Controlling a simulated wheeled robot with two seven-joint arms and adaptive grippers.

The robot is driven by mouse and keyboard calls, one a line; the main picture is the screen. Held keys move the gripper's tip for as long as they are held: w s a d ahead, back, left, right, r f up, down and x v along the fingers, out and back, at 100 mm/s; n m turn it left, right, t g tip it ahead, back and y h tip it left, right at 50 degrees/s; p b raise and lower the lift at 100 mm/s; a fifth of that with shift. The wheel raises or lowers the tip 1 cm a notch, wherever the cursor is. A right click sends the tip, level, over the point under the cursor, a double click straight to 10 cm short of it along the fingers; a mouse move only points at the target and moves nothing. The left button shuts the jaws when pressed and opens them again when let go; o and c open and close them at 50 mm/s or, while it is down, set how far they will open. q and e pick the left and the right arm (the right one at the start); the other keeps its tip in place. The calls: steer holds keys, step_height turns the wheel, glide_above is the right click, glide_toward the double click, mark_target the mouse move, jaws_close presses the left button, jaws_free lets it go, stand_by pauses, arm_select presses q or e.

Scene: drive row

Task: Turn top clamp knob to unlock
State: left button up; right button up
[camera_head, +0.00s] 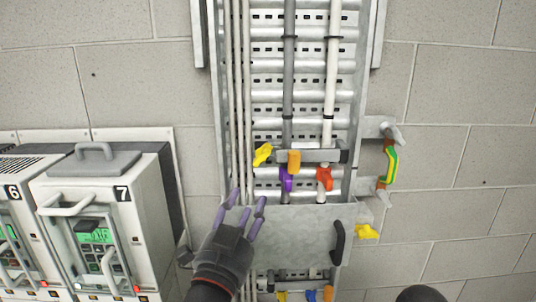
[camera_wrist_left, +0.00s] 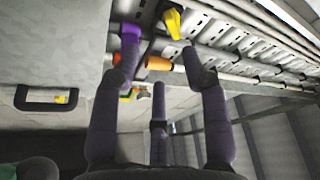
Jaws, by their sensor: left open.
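A bracket bar across the cable tray carries a yellow knob (camera_head: 262,154), an orange block (camera_head: 294,162), a purple knob (camera_head: 287,180) and a red knob (camera_head: 324,178). I cannot tell for sure which one is the top clamp knob. My left gripper (camera_head: 246,197) is open and empty, below and left of these knobs, in front of the tray. In the left wrist view its spread fingers (camera_wrist_left: 162,58) show with the yellow knob (camera_wrist_left: 172,22) beyond them. The purple knob (camera_wrist_left: 130,31) shows near the left fingertip; contact is unclear. The orange block (camera_wrist_left: 158,63) shows between the fingers.
A metal cover plate (camera_head: 300,228) with a black handle (camera_head: 338,242) spans the tray below the bar. Another yellow knob (camera_head: 366,231) sits at its right. A green-yellow strap (camera_head: 390,164) hangs on the right. A drive unit (camera_head: 97,215) marked 7 stands left.

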mark_target(262, 162)
arm_select(q)
steer(key=shift+m, duration=0.6)
steer(key=x, duration=0.3)
steer(key=r+p+x, duration=0.1)
steer(key=x, duration=0.3)
steer(key=p+x, duration=0.1)
steer(key=x, duration=0.2)
steer(key=shift+w+d+r, duration=0.1)
steer(key=shift+r, duration=0.3)
jaws_close()
